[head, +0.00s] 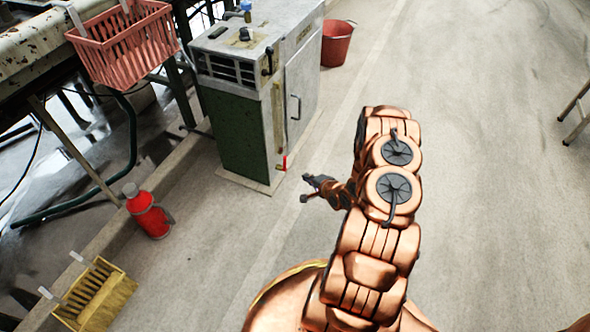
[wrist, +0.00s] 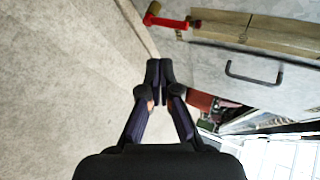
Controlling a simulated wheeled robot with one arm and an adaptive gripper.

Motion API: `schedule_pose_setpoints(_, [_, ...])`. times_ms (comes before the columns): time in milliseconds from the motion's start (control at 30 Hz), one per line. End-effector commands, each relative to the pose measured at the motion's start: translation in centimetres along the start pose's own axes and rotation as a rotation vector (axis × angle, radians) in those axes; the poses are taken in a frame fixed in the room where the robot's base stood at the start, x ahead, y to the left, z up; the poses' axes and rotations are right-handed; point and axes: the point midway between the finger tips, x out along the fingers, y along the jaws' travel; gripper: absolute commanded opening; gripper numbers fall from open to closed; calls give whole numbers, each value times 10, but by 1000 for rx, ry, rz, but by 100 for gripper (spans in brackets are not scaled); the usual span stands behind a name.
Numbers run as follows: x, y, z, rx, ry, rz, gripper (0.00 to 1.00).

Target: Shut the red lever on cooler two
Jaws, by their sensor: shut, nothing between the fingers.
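The cooler (head: 302,92) is a pale grey cabinet with a green side, standing left of my arm in the head view. A small red lever (head: 285,162) sits low at its front edge, near the floor. In the wrist view the red lever (wrist: 172,21) lies across the top, near the cooler's lower edge. My gripper (head: 312,186) is to the right of the lever and a little nearer in the head view. In the wrist view its fingertips (wrist: 160,70) are together and empty, apart from the lever. I cannot read the cooler's number.
A dark door handle (head: 295,107) sticks out from the cooler's front. A red bucket (head: 337,43) stands behind it. A red bottle (head: 148,212), a yellow basket (head: 96,296) and a pink basket (head: 125,42) are at the left.

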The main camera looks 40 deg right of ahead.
Motion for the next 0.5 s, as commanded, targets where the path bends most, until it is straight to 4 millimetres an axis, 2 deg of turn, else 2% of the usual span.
schedule_pose_setpoints(167, [21, 2, 1, -3, -2, -2, 0])
schedule_pose_setpoints(500, [79, 3, 1, -1, -2, -1, 0])
